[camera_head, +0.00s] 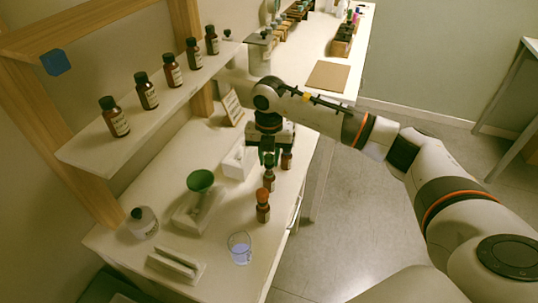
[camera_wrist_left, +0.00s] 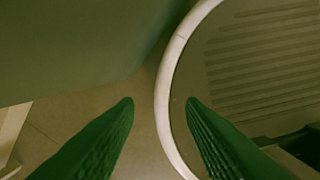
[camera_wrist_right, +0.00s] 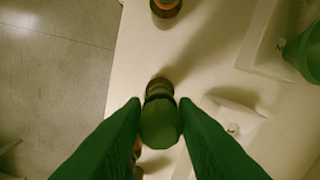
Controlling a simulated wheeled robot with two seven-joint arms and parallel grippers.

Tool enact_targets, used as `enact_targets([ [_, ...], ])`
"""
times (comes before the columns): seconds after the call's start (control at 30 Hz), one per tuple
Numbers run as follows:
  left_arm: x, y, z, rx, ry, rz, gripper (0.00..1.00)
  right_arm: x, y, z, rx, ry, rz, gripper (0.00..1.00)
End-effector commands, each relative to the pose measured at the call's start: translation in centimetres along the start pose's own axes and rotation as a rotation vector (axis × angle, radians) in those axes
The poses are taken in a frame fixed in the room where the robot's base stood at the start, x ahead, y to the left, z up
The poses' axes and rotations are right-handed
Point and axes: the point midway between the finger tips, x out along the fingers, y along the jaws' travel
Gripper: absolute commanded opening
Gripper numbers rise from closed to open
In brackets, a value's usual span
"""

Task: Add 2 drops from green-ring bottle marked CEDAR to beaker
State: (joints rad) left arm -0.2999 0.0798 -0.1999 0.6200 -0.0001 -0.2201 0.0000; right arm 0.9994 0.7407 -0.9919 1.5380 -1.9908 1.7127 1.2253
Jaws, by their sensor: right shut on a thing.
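My right gripper (camera_head: 268,157) points down over a row of small brown bottles on the lower table. It is shut on the green cap of the middle bottle (camera_head: 269,181). In the right wrist view the cap (camera_wrist_right: 160,125) sits between both green fingertips (camera_wrist_right: 160,106). The bottle looks upright; I cannot tell whether it touches the table. Its label is not readable. An orange-capped bottle (camera_head: 263,208) stands in front of it, and another brown bottle (camera_head: 287,160) behind. The clear beaker (camera_head: 240,248) stands at the table's front. My left gripper (camera_wrist_left: 160,104) is open and empty.
A green funnel (camera_head: 200,181) on a white stand is left of the bottles. Several brown bottles line the shelf (camera_head: 84,153). A white box (camera_head: 239,160) is beside my right gripper.

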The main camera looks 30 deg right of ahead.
Motion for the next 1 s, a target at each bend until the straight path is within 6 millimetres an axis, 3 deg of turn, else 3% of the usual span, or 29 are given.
enact_targets([
  [0.43,1.4,0.0,-0.1,0.000,0.000,0.000,0.36,1.9,0.0,0.0,0.000,0.000,0.000,0.06],
  [0.87,1.4,0.0,-0.1,0.000,0.000,0.000,0.36,2.0,0.0,0.0,0.000,0.001,-0.001,0.06],
  [0.9,1.4,0.0,-0.1,0.000,0.000,0.000,0.36,2.0,0.0,0.0,0.000,0.000,-0.001,0.25],
  [1.0,1.4,0.0,-0.1,0.000,0.000,0.000,0.36,2.0,0.0,0.0,0.000,0.001,-0.001,0.21],
])
